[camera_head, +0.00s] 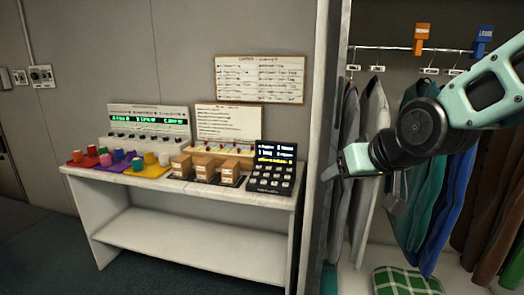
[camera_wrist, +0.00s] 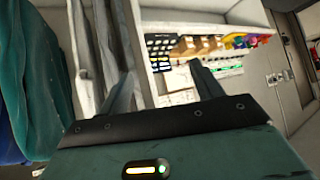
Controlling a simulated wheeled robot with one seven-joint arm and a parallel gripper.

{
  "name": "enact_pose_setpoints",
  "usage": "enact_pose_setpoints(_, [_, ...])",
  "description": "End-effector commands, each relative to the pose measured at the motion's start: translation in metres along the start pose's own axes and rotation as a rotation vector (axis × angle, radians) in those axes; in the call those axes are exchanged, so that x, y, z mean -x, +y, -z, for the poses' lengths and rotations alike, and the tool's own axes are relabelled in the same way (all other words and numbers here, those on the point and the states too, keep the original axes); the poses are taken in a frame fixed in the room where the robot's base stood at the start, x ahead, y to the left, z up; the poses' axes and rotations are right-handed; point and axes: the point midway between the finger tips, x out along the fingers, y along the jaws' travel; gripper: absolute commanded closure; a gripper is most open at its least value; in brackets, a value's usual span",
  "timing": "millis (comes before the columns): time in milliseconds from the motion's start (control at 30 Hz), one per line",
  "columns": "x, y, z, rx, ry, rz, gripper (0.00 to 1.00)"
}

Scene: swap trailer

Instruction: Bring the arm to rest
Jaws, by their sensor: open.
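My arm (camera_head: 440,125) reaches in from the right edge in the head view, in front of the hanging clothes. My gripper (camera_head: 332,172) is at its left end, beside the edge of the white partition. In the wrist view, my gripper (camera_wrist: 162,92) has two dark fingers set well apart. It is open, and nothing shows between the fingers except the background. The gripper is raised in the air, apart from the table.
A white table (camera_head: 190,245) holds small boxes (camera_head: 205,170), coloured trays with cups (camera_head: 145,168) and a black keypad (camera_head: 272,165). Coats (camera_head: 370,130) hang from a rail (camera_head: 405,48) close behind my arm. A green checked cloth (camera_head: 405,281) lies below. Floor is clear at left.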

Motion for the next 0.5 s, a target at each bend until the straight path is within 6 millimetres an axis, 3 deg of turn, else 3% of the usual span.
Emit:
enact_pose_setpoints(33, [0.005,-0.023,-0.031,0.035,-0.095,0.035,0.35])
enact_pose_setpoints(100, [0.015,-0.048,-0.074,0.087,-0.229,0.075,0.35])
enact_pose_setpoints(200, [0.038,-0.075,-0.135,0.171,-0.42,0.117,0.35])
enact_pose_setpoints(300, [0.064,-0.09,-0.188,0.253,-0.586,0.141,0.35])
enact_pose_setpoints(400, [0.088,-0.094,-0.225,0.32,-0.714,0.148,0.35])
enact_pose_setpoints(500, [0.104,-0.095,-0.247,0.364,-0.791,0.149,0.35])
